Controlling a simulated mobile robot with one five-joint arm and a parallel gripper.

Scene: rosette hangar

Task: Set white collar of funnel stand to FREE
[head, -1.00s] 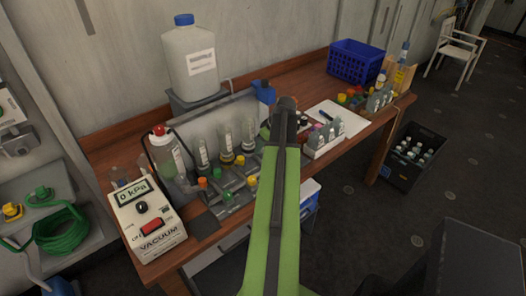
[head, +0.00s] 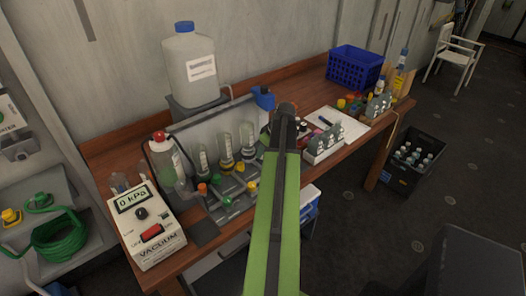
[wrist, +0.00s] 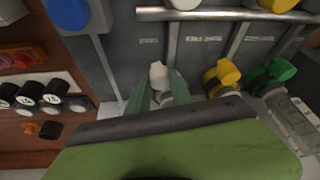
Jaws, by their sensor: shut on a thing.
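The funnel stand (head: 232,186) is a grey plate with upright clear funnels and coloured collars, on the wooden bench in the head view. Its right part is hidden behind my arm. In the wrist view the white collar (wrist: 157,73) sits on the stand's grey panel, left of a yellow collar (wrist: 222,76) and a green collar (wrist: 275,71). My gripper (wrist: 161,92) has its pale green fingers on both sides of the white collar and is shut on it. The printed marks above the collars are too blurred to read. My gripper's tips are hidden in the head view.
A vacuum box (head: 147,226) reading 0 kPa stands left of the stand. A large white jug (head: 190,68) stands behind. A rack of grey bottles (head: 325,140) and a blue crate (head: 355,65) are to the right. Black-capped vials (wrist: 30,93) lie left of the collar.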

